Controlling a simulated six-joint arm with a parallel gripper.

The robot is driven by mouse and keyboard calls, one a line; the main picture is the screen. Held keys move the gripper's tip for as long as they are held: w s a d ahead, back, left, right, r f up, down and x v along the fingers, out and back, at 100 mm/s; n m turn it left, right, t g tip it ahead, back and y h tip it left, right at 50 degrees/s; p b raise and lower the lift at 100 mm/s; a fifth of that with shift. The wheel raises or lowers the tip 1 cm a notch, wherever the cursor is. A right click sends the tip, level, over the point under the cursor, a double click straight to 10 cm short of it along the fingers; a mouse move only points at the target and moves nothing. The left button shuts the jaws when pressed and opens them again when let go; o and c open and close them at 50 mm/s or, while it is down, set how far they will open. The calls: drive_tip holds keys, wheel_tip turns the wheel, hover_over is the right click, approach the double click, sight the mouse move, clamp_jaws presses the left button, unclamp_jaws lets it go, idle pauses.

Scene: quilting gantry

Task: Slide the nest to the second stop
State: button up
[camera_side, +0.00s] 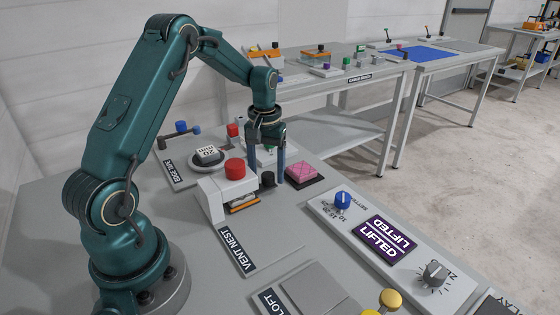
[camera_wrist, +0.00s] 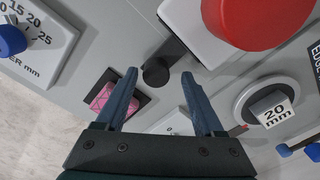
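The vent nest station is a white housing (camera_side: 222,194) with a red button (camera_side: 235,169) on top; the button also shows large in the wrist view (camera_wrist: 262,18). An orange-edged piece, possibly the nest (camera_side: 244,203), shows low under the housing, mostly hidden. A black knob (camera_side: 267,180) stands beside the housing on a dark bar, also seen in the wrist view (camera_wrist: 156,72). My gripper (camera_side: 267,178) points down with its fingers open, one on each side of the knob. In the wrist view a gap shows between the knob and each finger. I cannot make out the stops.
A pink block (camera_side: 303,170) on a dark pad sits close by one finger. A blue dial (camera_side: 342,201), a purple "LIFTED" display (camera_side: 385,239) and a grey knob (camera_side: 434,273) lie to the right. A round "20 mm" piece (camera_side: 208,155) stands behind. Bare table surrounds the "VENT NEST" label (camera_side: 232,250).

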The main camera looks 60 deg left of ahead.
drive_tip(key=shift+d, duration=0.1)
drive_tip(key=shift+r, duration=2.55)
